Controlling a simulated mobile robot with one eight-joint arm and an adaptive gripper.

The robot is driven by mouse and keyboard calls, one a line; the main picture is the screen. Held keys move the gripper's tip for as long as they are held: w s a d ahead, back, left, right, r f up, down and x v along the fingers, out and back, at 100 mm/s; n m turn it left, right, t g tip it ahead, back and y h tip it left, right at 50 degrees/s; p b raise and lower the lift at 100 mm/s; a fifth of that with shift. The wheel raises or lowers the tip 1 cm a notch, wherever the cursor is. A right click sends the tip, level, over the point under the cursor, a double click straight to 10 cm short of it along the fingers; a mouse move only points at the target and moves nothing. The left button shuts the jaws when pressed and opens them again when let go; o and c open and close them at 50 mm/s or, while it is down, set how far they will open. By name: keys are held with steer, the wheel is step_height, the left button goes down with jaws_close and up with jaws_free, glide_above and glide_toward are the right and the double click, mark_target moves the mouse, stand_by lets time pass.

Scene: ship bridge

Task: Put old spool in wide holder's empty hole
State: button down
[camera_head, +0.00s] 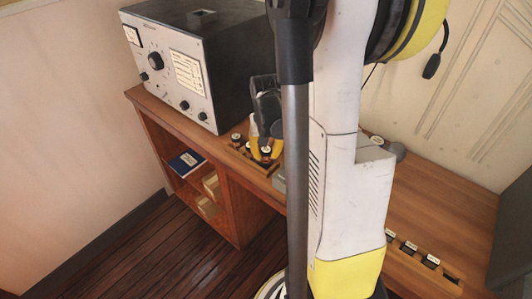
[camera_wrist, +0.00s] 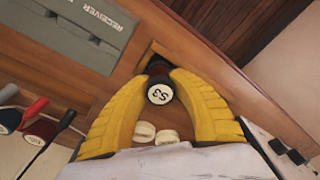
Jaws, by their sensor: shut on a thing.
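My gripper (camera_wrist: 160,88) has its yellow fingers closed on a dark spool (camera_wrist: 159,95) with a white top marked S3. In the head view my gripper (camera_head: 265,146) is low over the left part of the desk, at a small wooden holder (camera_head: 243,152) that has a light-topped spool (camera_head: 236,137) at its far left. I cannot tell whether the gripped spool is clear of that holder. A long row holder (camera_head: 445,270) lies on the desk at right, with several light-topped spools and a dark spot at its near end. My arm hides the desk between the holders.
A grey radio box (camera_head: 190,70) stands at the back left of the desk (camera_head: 470,225). A grey case marked RECEIVER (camera_wrist: 85,30) and red, blue and black-handled things (camera_wrist: 40,125) show in the wrist view. The desk's shelf holds a blue book (camera_head: 187,162).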

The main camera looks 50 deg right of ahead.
steer(key=shift+f+b, duration=1.2)
steer(key=shift+b, duration=0.15)
stand_by(3.2)
steer(key=c, duration=1.1)
jaws_free()
steer(key=r, duration=0.8)
steer(key=s+a+r, duration=0.1)
steer(key=r, duration=0.3)
steer(key=shift+a, duration=0.1)
